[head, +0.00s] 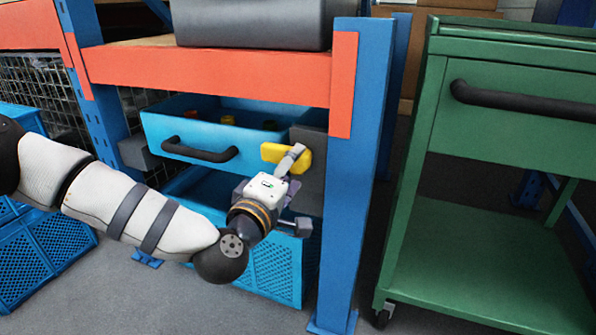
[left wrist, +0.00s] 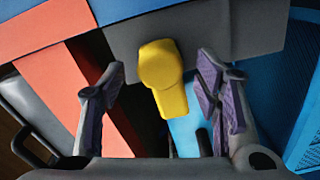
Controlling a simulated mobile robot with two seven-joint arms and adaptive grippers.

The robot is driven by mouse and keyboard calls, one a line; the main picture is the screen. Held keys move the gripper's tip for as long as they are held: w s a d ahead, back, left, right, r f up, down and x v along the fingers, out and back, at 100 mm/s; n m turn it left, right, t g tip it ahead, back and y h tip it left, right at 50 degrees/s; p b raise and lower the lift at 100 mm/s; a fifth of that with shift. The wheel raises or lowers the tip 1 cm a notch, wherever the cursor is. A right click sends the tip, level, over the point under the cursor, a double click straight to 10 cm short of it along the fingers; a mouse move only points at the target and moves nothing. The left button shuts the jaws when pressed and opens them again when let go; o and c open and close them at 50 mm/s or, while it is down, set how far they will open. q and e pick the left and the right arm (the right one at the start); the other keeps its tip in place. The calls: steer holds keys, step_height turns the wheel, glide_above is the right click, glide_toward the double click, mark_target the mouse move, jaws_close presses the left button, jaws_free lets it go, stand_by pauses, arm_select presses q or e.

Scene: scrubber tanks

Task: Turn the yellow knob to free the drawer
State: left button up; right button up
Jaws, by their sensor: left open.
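The yellow knob (head: 271,152) sits on a dark grey plate (head: 312,165) beside the right end of the blue drawer (head: 240,139). In the head view its long shape lies roughly sideways, and my left gripper (head: 291,160) partly covers it. In the left wrist view the knob (left wrist: 162,75) shows between the two open fingers of my left gripper (left wrist: 160,68), with a gap on each side. The drawer has a black handle (head: 199,151) and small items inside. My right gripper is not in view.
An orange beam (head: 210,75) runs above the drawer, and a blue post (head: 345,200) stands right of the knob. Blue crates (head: 275,265) sit below. A green cart (head: 480,210) stands at right. Grey floor lies open in front.

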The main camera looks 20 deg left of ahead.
mark_target(295, 165)
arm_select(q)
steer(key=shift+w+b, duration=0.3)
steer(key=shift+w, duration=1.2)
jaws_close()
steer(key=shift+r, duration=0.1)
